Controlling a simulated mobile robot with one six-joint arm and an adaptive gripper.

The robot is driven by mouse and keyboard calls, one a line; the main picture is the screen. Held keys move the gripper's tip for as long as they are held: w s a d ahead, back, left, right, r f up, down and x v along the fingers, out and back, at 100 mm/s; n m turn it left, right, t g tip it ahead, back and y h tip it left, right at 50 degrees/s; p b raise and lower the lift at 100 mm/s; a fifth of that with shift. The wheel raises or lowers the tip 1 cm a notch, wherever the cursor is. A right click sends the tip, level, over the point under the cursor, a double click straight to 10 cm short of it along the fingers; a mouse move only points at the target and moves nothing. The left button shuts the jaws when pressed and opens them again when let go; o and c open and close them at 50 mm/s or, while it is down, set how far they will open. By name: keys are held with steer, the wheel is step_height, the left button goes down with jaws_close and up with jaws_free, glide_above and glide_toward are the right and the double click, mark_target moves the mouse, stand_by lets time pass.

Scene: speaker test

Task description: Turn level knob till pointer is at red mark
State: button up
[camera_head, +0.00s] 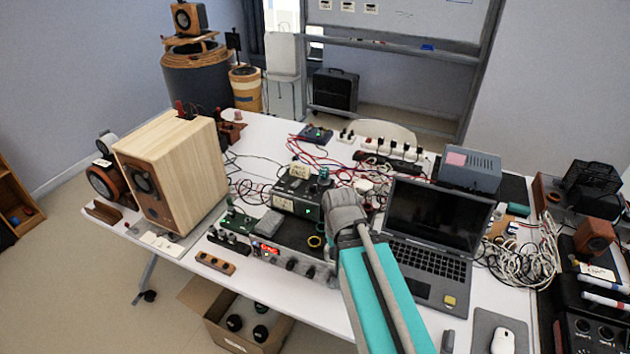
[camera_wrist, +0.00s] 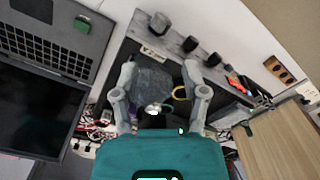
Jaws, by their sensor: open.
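My gripper (camera_head: 345,206) is over the middle of the bench, by a black unit with a small green light (camera_head: 296,205). In the wrist view my gripper (camera_wrist: 160,70) has its two grey fingers spread apart. A dark grey blocky thing (camera_wrist: 152,76) shows between them; I cannot tell if they touch it. A row of dark knobs (camera_wrist: 190,44) runs along the front of a flat grey-and-black unit with a red display (camera_head: 266,248). Some of these knobs (camera_head: 291,264) also show in the head view. I cannot make out the level knob's pointer or a red mark.
A yellow ring (camera_head: 315,241) lies on the flat unit. An open laptop (camera_head: 432,215) stands close to the right of my arm. A large wooden speaker (camera_head: 190,165) stands at the left. Loose cables (camera_head: 325,150) spread behind. Little bench is free around the gripper.

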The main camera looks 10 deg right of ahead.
steer(key=shift+a, duration=0.25)
steer(key=shift+o, duration=1.1)
steer(key=shift+w+a+r, duration=0.1)
steer(key=shift+w, duration=0.15)
step_height(320, 180, up, 14)
steer(key=m+p, duration=0.6)
steer(key=p, duration=0.8)
glide_above(312, 185)
steer(key=shift+f, duration=0.3)
step_height(312, 185, down, 14)
steer(key=b, duration=1.4)
steer(key=shift+r, duration=0.25)
jaws_close()
